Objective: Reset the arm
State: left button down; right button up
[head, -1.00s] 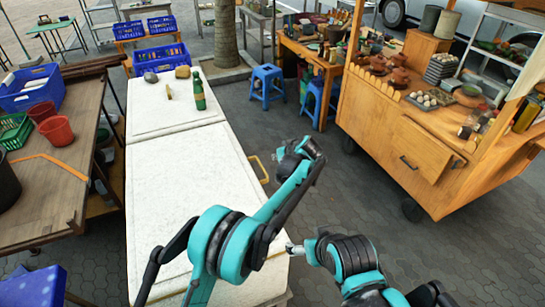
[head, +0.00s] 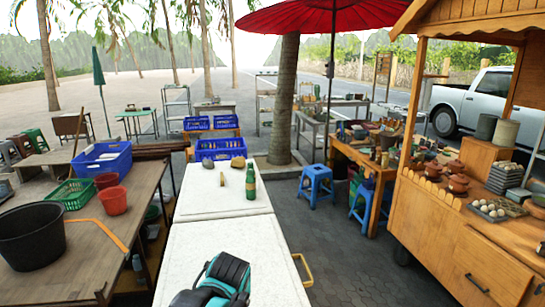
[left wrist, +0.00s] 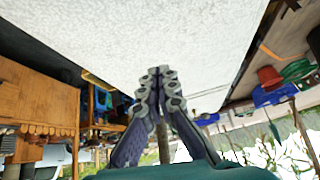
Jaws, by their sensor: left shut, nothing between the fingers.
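My left gripper (left wrist: 158,82) shows in the left wrist view, with its two grey segmented fingers together and nothing between them. It is shut and appears in front of the white tabletop (left wrist: 120,30), which fills the upper part of that inverted view. I cannot tell how far the fingers are from the tabletop. In the head view only a teal and black part of my own arm (head: 222,280) shows at the bottom edge, over the white table (head: 235,245). Neither gripper is in the head view, and my right gripper is in neither view.
A green bottle (head: 250,182) and small objects stand at the white table's far end. A wooden table with a black bucket (head: 32,235) is left. A wooden cart (head: 440,230) stands right, with blue stools (head: 316,185) behind. Paved floor (head: 345,255) lies between.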

pick_arm(q)
jog(key=s+a+f+b, duration=0.1)
jog(key=s+a+f, duration=0.1)
jog(key=s+f, duration=0.2)
jog(key=s+a+f+b, duration=0.1)
jog(key=s+a+f, duration=0.2)
jog(key=s, duration=0.6)
jog(key=s+a+f+h+b, duration=0.1)
jog(key=s+a+f, duration=0.1)
jog(key=s+f, duration=0.2)
jog(key=shift+s+a+f+m+b, duration=0.3)
jog(key=shift+s+a+b, duration=0.1)
jog(key=shift+s, duration=0.8)
